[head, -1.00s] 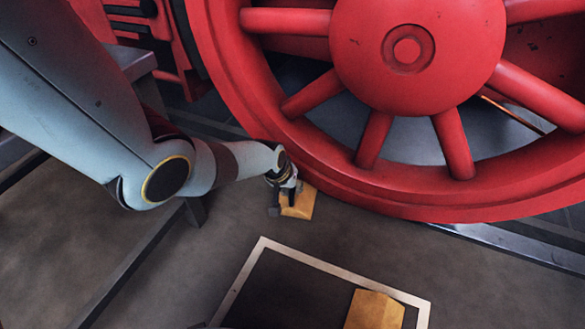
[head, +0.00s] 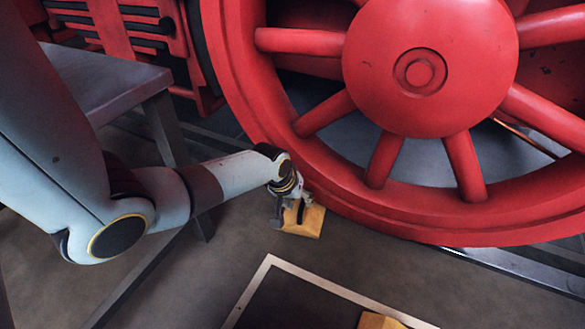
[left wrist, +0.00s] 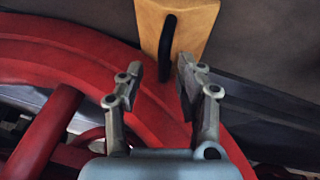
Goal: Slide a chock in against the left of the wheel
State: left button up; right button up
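The large red wheel (head: 385,165) with thick spokes fills the upper right of the head view; its rim also shows in the left wrist view (left wrist: 95,50). A yellow wooden chock (head: 311,222) lies on the floor by the lower left of the rim. In the left wrist view the chock (left wrist: 196,22) has a black handle (left wrist: 167,48). My left gripper (head: 292,207) is at the chock, with fingers apart. In the left wrist view the fingertips (left wrist: 160,68) stand either side of the handle's near end, not closed on it. Whether chock and wheel touch is unclear. My right gripper is out of view.
A second yellow chock (head: 380,321) shows at the bottom edge, on a dark mat with a pale border (head: 318,279). A dark bench (head: 105,80) stands at the left. A rail (head: 520,267) runs under the wheel. Floor between mat and wheel is clear.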

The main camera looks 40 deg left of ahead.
pick_arm(q)
jog(key=v, duration=0.6)
jog(key=shift+r, duration=0.25)
jog(key=shift+s+d, duration=0.15)
